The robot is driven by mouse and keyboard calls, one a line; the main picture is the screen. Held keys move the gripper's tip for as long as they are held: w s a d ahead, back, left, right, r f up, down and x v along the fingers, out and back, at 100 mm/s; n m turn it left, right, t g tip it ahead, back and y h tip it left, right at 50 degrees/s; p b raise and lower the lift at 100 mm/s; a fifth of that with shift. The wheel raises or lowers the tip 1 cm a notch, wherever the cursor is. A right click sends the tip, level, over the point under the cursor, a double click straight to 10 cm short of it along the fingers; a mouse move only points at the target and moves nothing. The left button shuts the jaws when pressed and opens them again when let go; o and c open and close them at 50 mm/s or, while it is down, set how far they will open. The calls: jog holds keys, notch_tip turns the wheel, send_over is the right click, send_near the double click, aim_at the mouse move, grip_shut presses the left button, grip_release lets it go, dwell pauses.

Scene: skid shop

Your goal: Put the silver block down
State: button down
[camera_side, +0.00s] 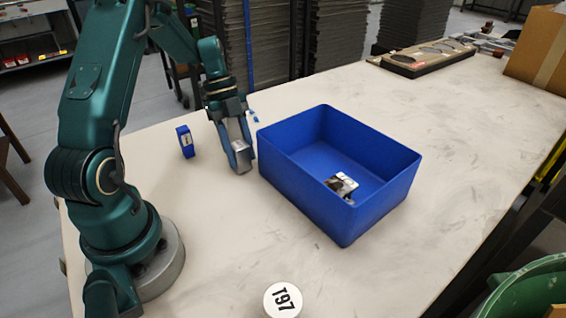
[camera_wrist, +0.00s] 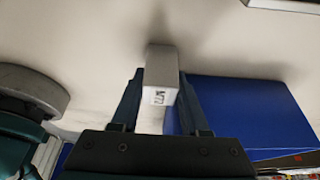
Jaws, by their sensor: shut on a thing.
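The silver block (camera_side: 240,158) is a light grey box held upright between my gripper's fingers, left of the blue bin in the side view. It also shows in the wrist view (camera_wrist: 161,70), with a white label with dark marks on its near end. My gripper (camera_side: 239,160) points down and is shut on the block, one finger on each side. The block's lower end is at or very near the table top (camera_side: 330,262); I cannot tell whether it touches.
A blue open bin (camera_side: 300,200) stands just right of my gripper, with a white-and-dark item (camera_side: 341,185) inside. A small blue box (camera_side: 185,142) stands left of the gripper. The right of the table is mostly clear.

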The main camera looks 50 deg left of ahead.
jog(key=shift+f, duration=0.15)
jog(key=shift+c, duration=2)
grip_release()
jog(key=v, duration=1.1)
notch_tip(320, 180, up, 4)
jog(key=n+y, duration=0.2)
jog(key=n, duration=0.1)
send_over(241, 146)
jog(key=s+d+n+t+y, duration=0.1)
jog(key=s+d+n+t, duration=0.1)
jog(key=s+d+n, duration=0.3)
jog(key=s+d+n+t+y, duration=0.1)
jog(key=s+d+n+t, duration=0.2)
jog(key=d+n, duration=0.6)
jog(key=shift+s+d+n+t, duration=0.3)
jog(key=shift+s+n, duration=0.2)
jog(key=shift+s, duration=0.65)
